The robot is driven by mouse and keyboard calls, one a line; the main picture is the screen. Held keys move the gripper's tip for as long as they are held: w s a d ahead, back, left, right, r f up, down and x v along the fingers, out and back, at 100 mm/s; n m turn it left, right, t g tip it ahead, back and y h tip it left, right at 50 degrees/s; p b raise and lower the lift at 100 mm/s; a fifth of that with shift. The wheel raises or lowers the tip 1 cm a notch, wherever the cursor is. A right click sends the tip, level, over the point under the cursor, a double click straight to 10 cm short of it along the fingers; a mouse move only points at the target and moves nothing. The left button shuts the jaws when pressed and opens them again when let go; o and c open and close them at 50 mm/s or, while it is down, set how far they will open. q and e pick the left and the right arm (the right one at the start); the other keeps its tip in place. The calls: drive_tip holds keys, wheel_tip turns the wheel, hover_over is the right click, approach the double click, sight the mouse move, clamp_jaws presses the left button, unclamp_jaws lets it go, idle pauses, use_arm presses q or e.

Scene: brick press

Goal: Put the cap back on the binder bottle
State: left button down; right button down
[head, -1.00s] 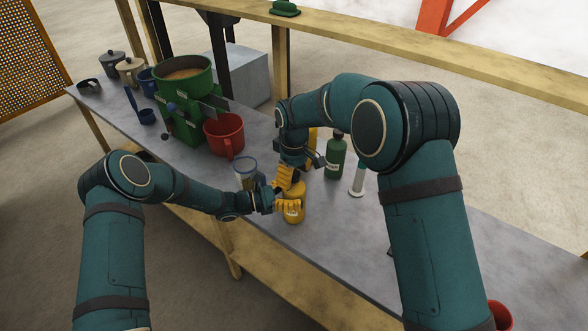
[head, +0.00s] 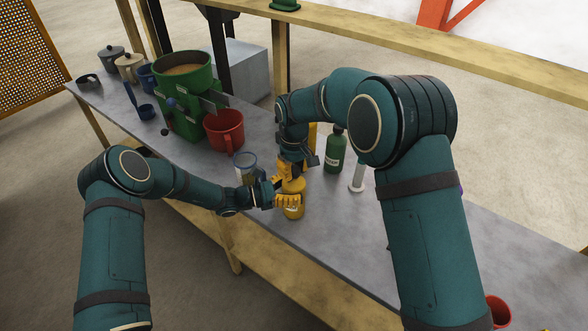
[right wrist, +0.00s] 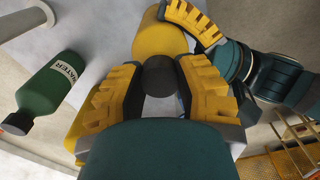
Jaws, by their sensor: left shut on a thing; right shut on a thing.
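The yellow binder bottle (head: 293,187) stands at the near edge of the grey workbench; it also shows in the right wrist view (right wrist: 158,38). My left gripper (head: 288,200) is shut around its side, and one ridged yellow finger shows against it in the right wrist view. My right gripper (head: 289,171) is over the bottle's top. In the right wrist view, its fingers are shut on a dark round cap (right wrist: 160,76), which lines up with the bottle's top. I cannot tell whether cap and bottle touch. The cap is hidden in the head view.
A green bottle marked WATER (head: 335,152) stands right of the grippers, with a pale plunger-like tool (head: 357,181) beside it. A clear jar (head: 246,165) stands close behind my left gripper. A red mug (head: 224,130) and the green press (head: 183,110) are farther left.

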drive_tip(key=c, duration=0.7)
unclamp_jaws()
drive_tip(key=shift+o, duration=0.2)
wheel_tip(320, 180, up, 12)
use_arm(q)
unclamp_jaws()
drive_tip(key=v, duration=1.2)
